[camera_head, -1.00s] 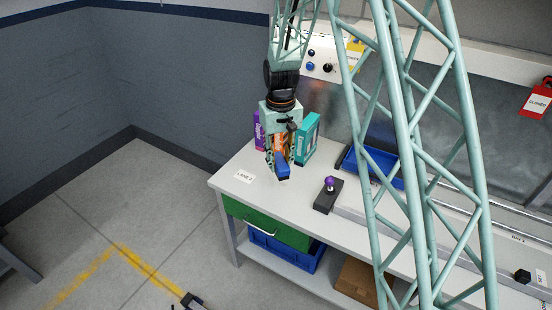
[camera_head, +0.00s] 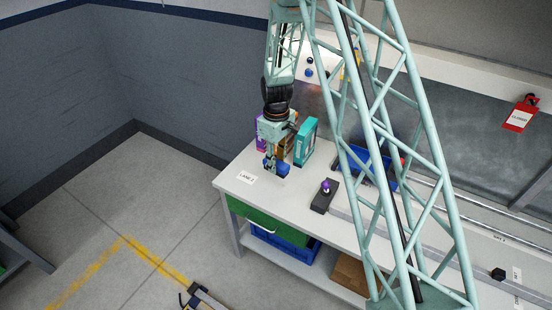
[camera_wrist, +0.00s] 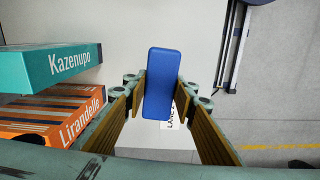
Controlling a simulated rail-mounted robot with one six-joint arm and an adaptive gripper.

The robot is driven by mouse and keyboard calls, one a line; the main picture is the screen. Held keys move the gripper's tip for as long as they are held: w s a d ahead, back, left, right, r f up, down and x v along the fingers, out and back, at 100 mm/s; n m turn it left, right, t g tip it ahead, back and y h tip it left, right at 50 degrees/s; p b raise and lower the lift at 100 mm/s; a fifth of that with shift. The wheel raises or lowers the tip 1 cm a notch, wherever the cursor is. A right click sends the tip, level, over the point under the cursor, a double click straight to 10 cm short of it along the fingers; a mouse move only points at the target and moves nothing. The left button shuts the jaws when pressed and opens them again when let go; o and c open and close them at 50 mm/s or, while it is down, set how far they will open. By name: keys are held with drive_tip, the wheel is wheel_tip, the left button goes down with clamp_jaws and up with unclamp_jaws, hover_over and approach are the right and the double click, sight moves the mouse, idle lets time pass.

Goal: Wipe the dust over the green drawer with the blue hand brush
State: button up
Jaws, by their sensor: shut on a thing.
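The blue hand brush (camera_wrist: 162,82) is between my gripper's two fingers in the wrist view, its flat blue top facing the camera. In the head view the brush (camera_head: 281,168) is low over the table top beside the boxes. My gripper (camera_head: 275,160) is shut on it; its fingers also show in the wrist view (camera_wrist: 160,98). Whether the bristles touch the table is hidden. The green drawer (camera_head: 268,224) is under the table's front left edge and looks shut. I cannot make out any dust.
Teal (camera_wrist: 50,66) and orange (camera_wrist: 55,115) boxes stand close beside the gripper. A "LANE 2" card (camera_head: 247,177) lies near the table's left corner. A black block with a purple knob (camera_head: 325,194) and a blue tray (camera_head: 357,165) are to the right.

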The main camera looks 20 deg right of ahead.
drive_tip(key=shift+w+f+n+p, duration=0.1)
drive_tip(key=shift+w+n+p, duration=0.05)
drive_tip(key=shift+n+p, duration=0.3)
drive_tip(key=shift+f, duration=0.15)
